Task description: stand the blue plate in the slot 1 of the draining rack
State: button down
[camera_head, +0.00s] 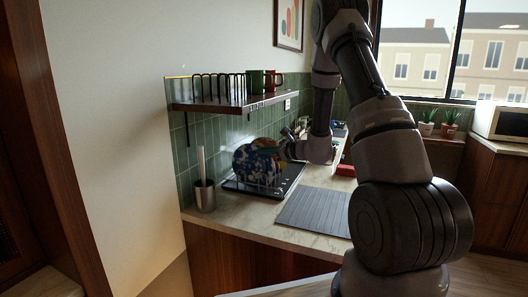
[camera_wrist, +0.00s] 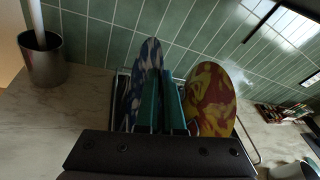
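The blue plate (camera_head: 252,165), patterned blue and white, stands on edge in the draining rack (camera_head: 238,186) on the counter. In the wrist view the blue plate (camera_wrist: 149,58) appears nearly edge-on, leaning slightly left. My gripper (camera_head: 287,150) is at the plate's right edge in the head view. In the wrist view my gripper's teal fingers (camera_wrist: 162,104) are close together and appear shut on the plate's near rim. The fingers hide part of the plate and the slots below, so I cannot tell which slot it is in.
A red and yellow plate (camera_wrist: 211,98) stands right beside the blue one. A metal utensil holder (camera_head: 204,194) is to the left. Above hangs a shelf (camera_head: 225,104) with a wire rack and mugs. A grey ridged mat (camera_head: 314,212) lies in front, bare.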

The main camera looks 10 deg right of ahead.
jog(key=shift+f, duration=0.4)
jog(key=c, duration=1)
grip_release()
jog(key=shift+o, duration=0.2)
jog(key=v, duration=1)
jog(key=shift+s+d, duration=0.25)
jog(key=shift+s, duration=0.05)
jog(key=shift+r, duration=0.1)
